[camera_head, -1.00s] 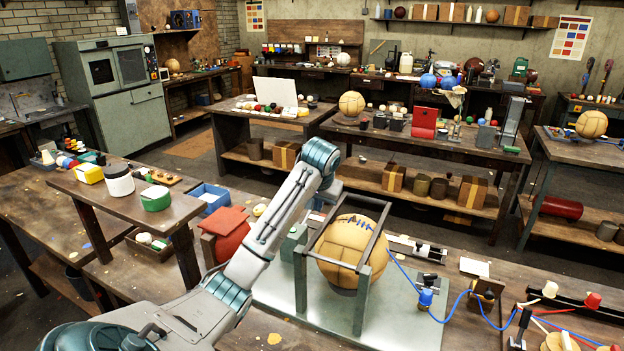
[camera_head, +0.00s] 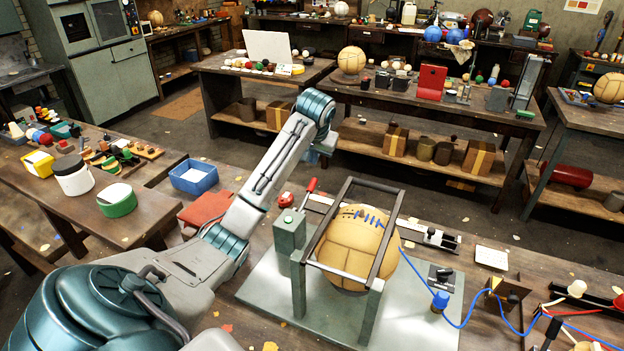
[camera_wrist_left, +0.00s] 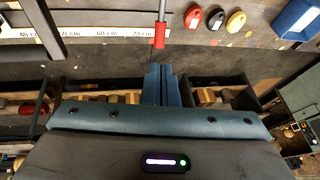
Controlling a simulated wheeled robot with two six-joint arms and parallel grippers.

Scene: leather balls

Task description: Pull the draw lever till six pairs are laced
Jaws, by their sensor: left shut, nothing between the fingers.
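The draw lever (camera_head: 307,194) has a red grip on a thin rod and rises tilted from a grey-green box (camera_head: 289,236). In the left wrist view its red grip (camera_wrist_left: 159,36) lies just beyond my fingertips, apart from them in the picture. My left gripper (camera_wrist_left: 160,72) is shut and empty; in the head view it (camera_head: 325,148) is partly hidden behind my arm. A tan leather ball (camera_head: 350,250) sits inside a dark metal frame (camera_head: 345,277). Several blue stitches (camera_head: 372,218) cross the right part of its seam; dark marks continue leftward. My right gripper is out of view.
A blue cord (camera_head: 458,324) runs from the ball past a blue-topped spool (camera_head: 440,301) to the right. A marked ruler strip (camera_wrist_left: 90,32) lies behind the lever. A blue tray (camera_head: 193,177) and jars stand left of my arm.

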